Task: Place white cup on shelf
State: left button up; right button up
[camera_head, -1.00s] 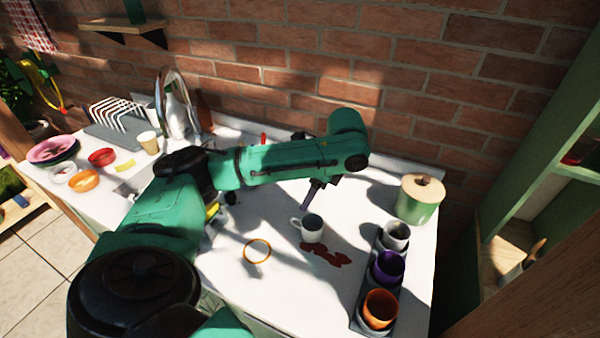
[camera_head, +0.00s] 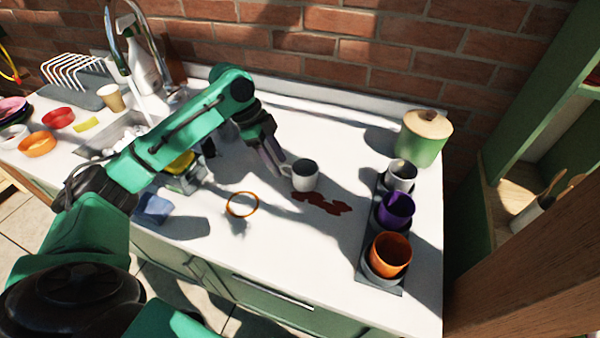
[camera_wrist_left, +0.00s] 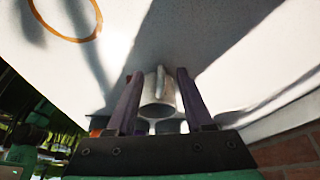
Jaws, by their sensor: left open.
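A green shelf unit with a wooden board (camera_head: 512,190) stands at the right. My right gripper is out of view.
A grey tray (camera_head: 378,284) holds a greyish-white cup (camera_head: 401,174), a purple cup (camera_head: 395,209) and an orange cup (camera_head: 390,254). A green pot (camera_head: 424,140) stands behind. The sink is left.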

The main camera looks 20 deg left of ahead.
aim_at(298, 173)
pick_arm(q)
jog(key=x, duration=0.2)
jog(key=shift+d+f, duration=0.2)
jog(key=shift+f, duration=0.15)
grip_shut()
jog(key=shift+r, duration=0.1)
dwell(0.9)
